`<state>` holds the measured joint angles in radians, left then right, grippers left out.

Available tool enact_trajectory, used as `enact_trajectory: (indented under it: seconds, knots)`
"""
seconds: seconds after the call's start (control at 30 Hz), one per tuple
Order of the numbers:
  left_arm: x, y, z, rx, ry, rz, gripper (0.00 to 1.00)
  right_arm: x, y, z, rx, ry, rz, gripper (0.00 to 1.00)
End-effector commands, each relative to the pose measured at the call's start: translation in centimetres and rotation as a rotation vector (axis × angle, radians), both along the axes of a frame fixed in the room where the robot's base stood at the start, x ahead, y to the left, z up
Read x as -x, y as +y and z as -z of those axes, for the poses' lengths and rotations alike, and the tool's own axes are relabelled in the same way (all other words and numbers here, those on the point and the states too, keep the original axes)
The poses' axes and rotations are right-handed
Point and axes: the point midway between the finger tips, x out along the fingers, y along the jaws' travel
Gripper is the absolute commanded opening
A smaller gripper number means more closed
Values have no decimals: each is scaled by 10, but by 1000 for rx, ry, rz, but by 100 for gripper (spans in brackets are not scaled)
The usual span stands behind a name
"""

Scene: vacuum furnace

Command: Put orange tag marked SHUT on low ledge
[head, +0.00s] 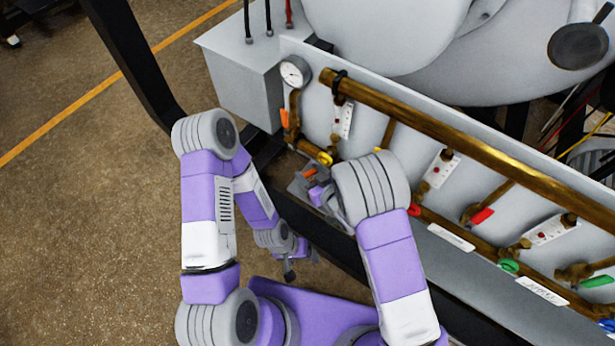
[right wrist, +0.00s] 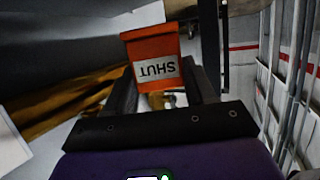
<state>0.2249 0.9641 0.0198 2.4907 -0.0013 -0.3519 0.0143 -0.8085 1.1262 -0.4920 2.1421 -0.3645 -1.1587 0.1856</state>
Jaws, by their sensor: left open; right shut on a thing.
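The orange tag (right wrist: 152,45) has a white label reading SHUT, upside down in the right wrist view. It sits between the fingers of my right gripper (right wrist: 165,88), which is shut on it. In the head view the tag (head: 310,173) is a small orange patch just beyond my right gripper (head: 316,188), over a grey ledge (head: 298,187) at the foot of the pipe panel. I cannot tell whether the tag touches the ledge. My left gripper (head: 288,270) is open and empty, low in front of the furnace base.
A brass pipe (head: 440,132) runs across the panel above, with a round gauge (head: 295,71) at its left end. Valves with red (head: 482,216) and green (head: 508,266) handles line the lower pipe to the right. Open floor (head: 90,200) lies left.

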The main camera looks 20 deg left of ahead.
Motion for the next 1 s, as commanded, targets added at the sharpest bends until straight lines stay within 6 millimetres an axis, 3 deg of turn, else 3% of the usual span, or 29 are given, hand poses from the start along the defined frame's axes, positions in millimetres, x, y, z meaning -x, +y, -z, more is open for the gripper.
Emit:
enact_trajectory:
  seconds: [0.17, 0.3, 0.4, 0.8, 0.83, 1.0]
  knots:
    - [0, 0, 3, 0, 0, 0, 76, -10, 13, 2, 1, -1, -3, 26]
    - [0, 0, 13, 0, 0, 0, 76, -8, 10, 29, 4, 1, -3, 26]
    - [0, 0, 15, 0, 0, 0, 76, -9, 11, 36, 1, 0, -2, 26]
    - [0, 0, 19, 0, 0, 0, 76, -9, 10, 39, -1, 0, 0, 26]
    - [0, 0, 18, 0, 0, 0, 76, -9, 10, 39, 0, 0, -1, 57]
    - [0, 0, 17, 0, 0, 0, 76, -9, 10, 38, 0, 0, -1, 80]
